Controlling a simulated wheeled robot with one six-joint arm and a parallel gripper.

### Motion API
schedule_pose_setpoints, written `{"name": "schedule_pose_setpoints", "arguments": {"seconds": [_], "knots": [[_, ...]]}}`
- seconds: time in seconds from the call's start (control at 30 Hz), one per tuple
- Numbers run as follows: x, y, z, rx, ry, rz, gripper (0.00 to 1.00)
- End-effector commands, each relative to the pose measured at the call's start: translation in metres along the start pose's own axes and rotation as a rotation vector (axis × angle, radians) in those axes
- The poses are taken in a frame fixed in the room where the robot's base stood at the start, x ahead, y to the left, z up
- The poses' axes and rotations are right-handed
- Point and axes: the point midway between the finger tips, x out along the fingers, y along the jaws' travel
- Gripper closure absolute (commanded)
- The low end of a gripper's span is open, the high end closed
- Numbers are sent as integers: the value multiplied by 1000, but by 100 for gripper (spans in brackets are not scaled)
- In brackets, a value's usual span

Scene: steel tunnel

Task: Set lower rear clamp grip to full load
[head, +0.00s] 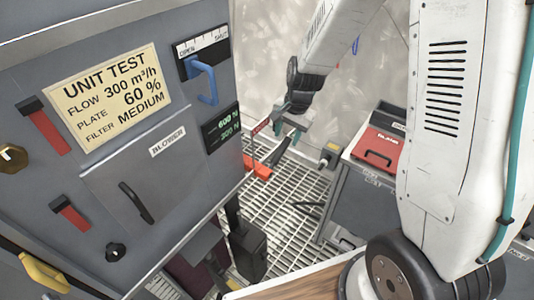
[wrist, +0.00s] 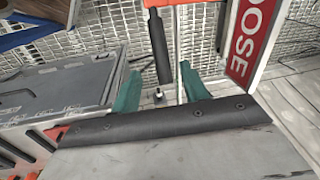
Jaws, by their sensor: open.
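In the wrist view, a black cylindrical grip (wrist: 158,45) rises from between my gripper's (wrist: 159,88) two teal fingers towards an orange-red part (wrist: 170,3) at the top edge. The fingers are apart, one on each side of the grip's lower end; contact is not visible. A red sign (wrist: 245,42) with white letters reading "OOSE" stands to the right. In the head view, my open gripper (head: 282,133) is above the grating, near a black lever (head: 279,152) and an orange-red block (head: 257,168). Whether this is the lower rear clamp is unclear.
A grey panel (head: 130,185) with a "UNIT TEST" card (head: 112,97), blue handle (head: 208,84) and green-digit display (head: 224,128) fills the left. A grey cabinet with a red case (head: 381,145) stands right. Grated floor (head: 290,195) lies between.

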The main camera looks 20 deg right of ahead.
Motion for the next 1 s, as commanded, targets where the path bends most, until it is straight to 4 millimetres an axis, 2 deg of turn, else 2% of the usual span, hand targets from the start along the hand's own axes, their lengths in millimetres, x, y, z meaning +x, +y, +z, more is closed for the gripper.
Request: {"name": "schedule_pose_setpoints", "arguments": {"seconds": [0.17, 0.4, 0.53, 0.7, 0.93, 0.97, 1.0], "knots": [[14, -1, 0, 18, 2, -1, 56], [52, -2, 1, 16, 1, 1, 56], [68, -2, 1, 15, 2, -1, 56], [78, -2, 1, 14, 3, -2, 56], [78, -2, 1, 13, 3, -2, 56], [78, -2, 1, 13, 3, -2, 61], [78, -2, 1, 13, 3, -2, 72]]}}
